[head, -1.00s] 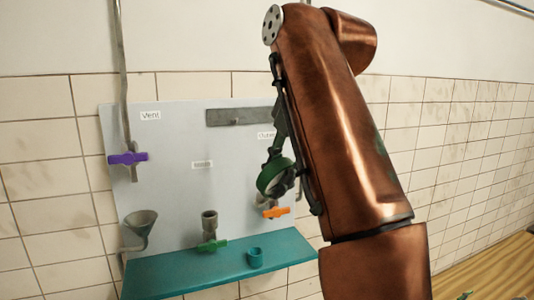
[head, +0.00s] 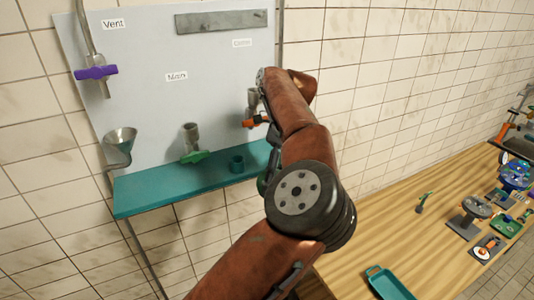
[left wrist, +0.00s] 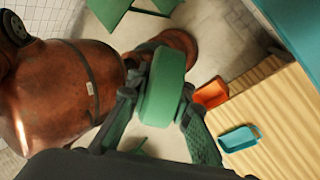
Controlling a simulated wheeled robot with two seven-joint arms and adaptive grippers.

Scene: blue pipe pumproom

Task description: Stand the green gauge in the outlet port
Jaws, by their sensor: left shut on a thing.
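The green gauge (left wrist: 163,88) is in my left gripper (left wrist: 160,105), whose dark fingers are shut on it, one on each side, in the left wrist view. The outlet port (head: 253,98) is a grey upright pipe socket with an orange valve handle (head: 256,121), on the right of the panel. My arm stands close in front and partly covers that area. The gauge appears apart from the port. My right gripper is not in view.
The main port (head: 191,134) has a green valve; a funnel (head: 120,140) stands left. A purple valve (head: 96,73) is on the vent pipe. A wooden bench (head: 400,215) with a teal tray (head: 388,283) lies right.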

